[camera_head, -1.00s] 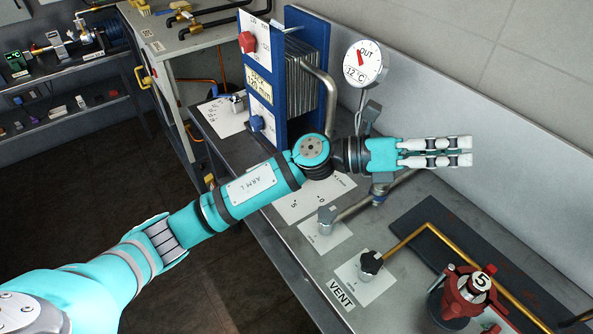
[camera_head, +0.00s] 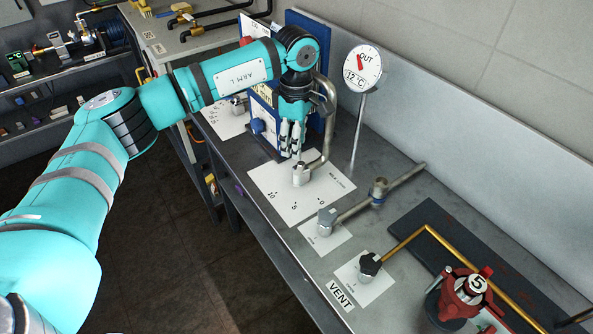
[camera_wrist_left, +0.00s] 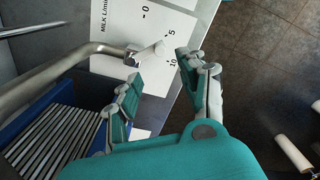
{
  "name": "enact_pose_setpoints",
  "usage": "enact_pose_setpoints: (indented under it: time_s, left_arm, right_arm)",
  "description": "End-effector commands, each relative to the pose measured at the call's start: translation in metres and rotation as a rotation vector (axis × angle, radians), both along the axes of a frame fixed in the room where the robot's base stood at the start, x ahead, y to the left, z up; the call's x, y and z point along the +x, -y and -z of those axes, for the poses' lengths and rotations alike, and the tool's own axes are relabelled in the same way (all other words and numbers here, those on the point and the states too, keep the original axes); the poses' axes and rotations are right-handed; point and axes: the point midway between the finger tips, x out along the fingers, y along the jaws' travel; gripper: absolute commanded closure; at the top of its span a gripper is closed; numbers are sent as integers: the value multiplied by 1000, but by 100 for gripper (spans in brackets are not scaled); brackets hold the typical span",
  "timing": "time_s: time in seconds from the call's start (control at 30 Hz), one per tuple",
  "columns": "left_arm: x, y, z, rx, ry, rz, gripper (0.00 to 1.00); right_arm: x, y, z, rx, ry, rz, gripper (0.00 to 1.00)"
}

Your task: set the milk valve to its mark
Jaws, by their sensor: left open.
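The milk valve (camera_head: 300,176) is a small grey metal valve at the foot of a bent steel pipe. It stands on a white scale plate (camera_head: 272,180) marked 0, 5 and 10. In the left wrist view the valve's pale cylindrical end (camera_wrist_left: 150,54) lies near the fingertips. My left gripper (camera_head: 291,155) points down just above the valve, open and empty. In the left wrist view its two fingers (camera_wrist_left: 158,67) are spread apart, with the valve just beyond them. The scale's set mark cannot be made out. My right gripper is not in view.
The blue plate pack (camera_head: 325,50) stands behind my left gripper, and the bent pipe (camera_head: 330,115) runs close beside it. A round OUT gauge (camera_head: 363,68) reads 12 °C. A second valve (camera_head: 325,222), a black vent knob (camera_head: 370,263) and a red fitting (camera_head: 462,297) sit to the right.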

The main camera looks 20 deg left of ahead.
Motion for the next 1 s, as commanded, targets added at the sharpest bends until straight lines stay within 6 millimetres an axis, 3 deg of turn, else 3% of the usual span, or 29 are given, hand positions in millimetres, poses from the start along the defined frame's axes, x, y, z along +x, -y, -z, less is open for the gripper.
enact_pose_setpoints:
  time_s: [0.3, 0.5, 0.7, 0.97, 1.0]
  left_arm:
    - [-1, 0, 68, -1, -4, -1, 58]
    - [0, 1, 98, -2, -2, 0, 58]
    - [0, 0, 111, -1, 1, 0, 58]
    - [0, 0, 113, -2, 1, 0, 58]
    - [0, 1, 112, -2, 1, 0, 63]
  right_arm:
    - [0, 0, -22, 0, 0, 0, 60]
    - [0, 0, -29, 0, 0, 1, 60]
    - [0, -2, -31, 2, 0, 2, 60]
    - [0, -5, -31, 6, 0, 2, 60]
    - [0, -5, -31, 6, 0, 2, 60]
